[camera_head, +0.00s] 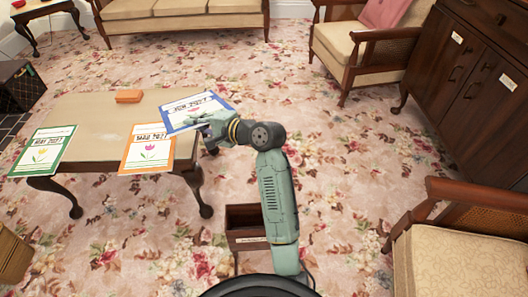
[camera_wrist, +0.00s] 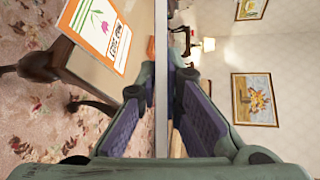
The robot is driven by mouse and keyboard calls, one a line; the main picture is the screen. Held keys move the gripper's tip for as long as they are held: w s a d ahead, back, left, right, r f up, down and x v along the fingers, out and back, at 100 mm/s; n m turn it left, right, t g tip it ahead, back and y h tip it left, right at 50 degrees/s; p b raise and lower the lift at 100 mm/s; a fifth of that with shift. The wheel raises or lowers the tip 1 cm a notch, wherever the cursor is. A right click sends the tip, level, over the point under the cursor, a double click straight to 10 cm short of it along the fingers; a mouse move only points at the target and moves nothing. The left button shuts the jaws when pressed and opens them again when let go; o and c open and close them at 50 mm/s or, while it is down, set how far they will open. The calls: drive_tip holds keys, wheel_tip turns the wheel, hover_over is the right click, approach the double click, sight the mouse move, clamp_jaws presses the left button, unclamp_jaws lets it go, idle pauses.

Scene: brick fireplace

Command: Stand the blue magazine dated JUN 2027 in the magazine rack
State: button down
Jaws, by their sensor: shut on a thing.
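The blue-bordered magazine (camera_head: 190,105) is held over the right end of the low wooden table, its cover showing JUN 2027 to the head camera. My gripper (camera_head: 206,120) is shut on its near edge. In the wrist view the magazine (camera_wrist: 161,70) is a thin strip, edge-on between the two purple finger pads of my gripper (camera_wrist: 161,115). The dark wooden open-topped box that looks like the magazine rack (camera_head: 245,239) stands on the floor, front right of the table and left of my arm. A small label is on its front; its inside is mostly dark.
The table (camera_head: 95,118) bears a green MAY 2027 magazine (camera_head: 43,150), an orange-bordered magazine (camera_head: 147,149) and an orange block (camera_head: 128,96). The orange magazine also shows in the wrist view (camera_wrist: 95,35). Armchairs stand right; a dark cabinet (camera_head: 480,90) is back right. Carpet between is clear.

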drive_tip(key=s+a+r+n+g, duration=0.1)
drive_tip(key=a+n+g, duration=0.1)
drive_tip(key=g, duration=0.1)
drive_tip(key=s+a+r+n+g, duration=0.1)
drive_tip(key=a+r+g, duration=0.1)
drive_tip(key=a+g, duration=0.1)
drive_tip(key=s+a+r+n+g, duration=0.1)
drive_tip(key=a+n+g, duration=0.1)
drive_tip(key=g, duration=0.1)
drive_tip(key=shift+s+a+r+n, duration=0.1)
drive_tip(key=shift+a+r+n, duration=0.1)
drive_tip(key=shift+r+n, duration=0.15)
drive_tip(key=s+a+f+n+g+h+p, duration=0.1)
drive_tip(key=s+a+n+g+h, duration=0.35)
drive_tip(key=n+g+h, duration=0.4)
drive_tip(key=s+d+f+n+t+h, duration=0.35)
drive_tip(key=d+f+n+h, duration=0.25)
drive_tip(key=n+h, duration=0.3)
drive_tip(key=d+r+n+t+h+p, duration=0.1)
drive_tip(key=d+n+t+h+p, duration=0.35)
drive_tip(key=d, duration=1.95)
wheel_tip(320, 180, down, 23)
drive_tip(key=m+t+y+b, duration=0.1)
drive_tip(key=y+b, duration=0.1)
drive_tip(key=b, duration=1.4)
drive_tip(key=shift+d+y, duration=0.15)
drive_tip(key=shift+y, duration=0.25)
